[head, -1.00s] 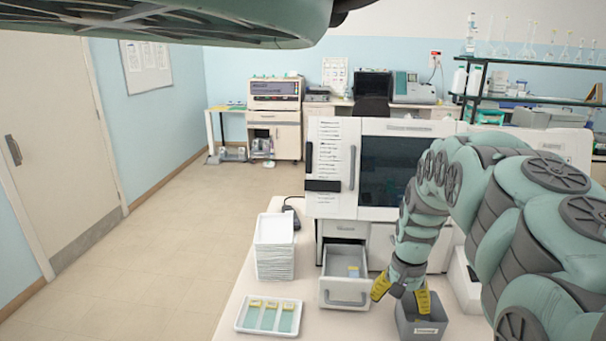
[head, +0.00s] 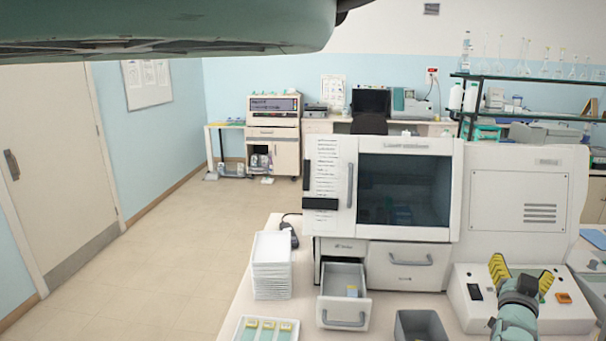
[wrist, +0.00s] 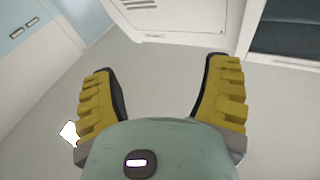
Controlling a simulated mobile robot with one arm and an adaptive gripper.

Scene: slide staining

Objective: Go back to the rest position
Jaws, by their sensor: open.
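My gripper (head: 521,278) is at the lower right in the head view, in front of the white machine's lower right part. Its yellow fingers are spread apart. In the wrist view my gripper (wrist: 160,100) is open, with nothing between the fingers and pale surfaces beyond them.
The white staining machine (head: 535,170) stands on the bench. Its small drawer (head: 343,300) is pulled out with a slide inside. A grey bin (head: 420,325), a stack of white trays (head: 271,265) and a slide tray (head: 242,326) are in front. Open floor (head: 200,230) lies left.

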